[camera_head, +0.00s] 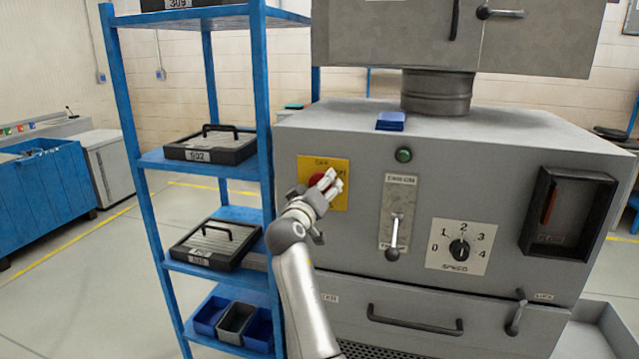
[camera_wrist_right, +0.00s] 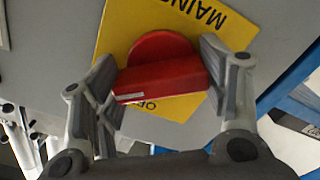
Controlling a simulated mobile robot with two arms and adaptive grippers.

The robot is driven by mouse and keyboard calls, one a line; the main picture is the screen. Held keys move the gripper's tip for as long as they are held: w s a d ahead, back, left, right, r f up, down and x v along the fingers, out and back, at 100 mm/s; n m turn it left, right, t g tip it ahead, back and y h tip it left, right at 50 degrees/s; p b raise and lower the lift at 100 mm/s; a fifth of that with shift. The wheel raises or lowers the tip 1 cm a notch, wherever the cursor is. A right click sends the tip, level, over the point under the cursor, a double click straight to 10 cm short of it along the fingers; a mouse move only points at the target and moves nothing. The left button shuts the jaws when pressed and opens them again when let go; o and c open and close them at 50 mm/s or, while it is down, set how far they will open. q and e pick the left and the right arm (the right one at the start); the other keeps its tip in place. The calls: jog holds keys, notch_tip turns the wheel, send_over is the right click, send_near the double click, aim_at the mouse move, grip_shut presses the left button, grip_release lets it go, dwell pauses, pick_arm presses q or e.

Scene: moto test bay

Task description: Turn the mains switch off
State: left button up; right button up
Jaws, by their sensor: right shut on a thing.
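The mains switch is a red rotary knob (camera_head: 317,181) on a yellow plate (camera_head: 341,200) at the left of the grey machine's front. My right gripper (camera_head: 331,182) is in front of it and hides part of the knob and plate lettering in the head view. In the right wrist view the red knob (camera_wrist_right: 160,78) has a raised grip bar lying between the fingers of my right gripper (camera_wrist_right: 162,80), which is shut on it. The yellow plate (camera_wrist_right: 150,18) reads MAINS, upside down there. My left gripper is in neither view.
Right of the switch, the machine front carries a green button (camera_head: 403,155), a lever (camera_head: 393,235), a speed dial (camera_head: 459,249) and a recessed red handle (camera_head: 550,203). A blue shelf rack (camera_head: 265,100) with cases and bins stands close on the left.

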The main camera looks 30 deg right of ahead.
jog(key=n+p, duration=0.1)
jog(key=n, duration=0.1)
jog(key=n+p, duration=0.2)
jog(key=n, duration=0.1)
jog(key=shift+r+n+p, duration=0.3)
jog(key=shift+p, duration=0.1)
jog(key=n+p, duration=0.3)
jog(key=n, duration=0.1)
jog(key=shift+f+n, duration=0.1)
jog(key=shift+n, duration=0.3)
jog(key=shift+n+p, duration=0.3)
jog(key=o, duration=1)
jog(key=shift+w+f, duration=0.15)
jog(key=shift+a, duration=0.1)
jog(key=shift+s+a+f, duration=0.1)
jog(key=shift+s+a, duration=0.15)
jog(key=shift+s, duration=0.05)
jog(key=v, duration=1.1)
jog(key=shift+s, duration=0.1)
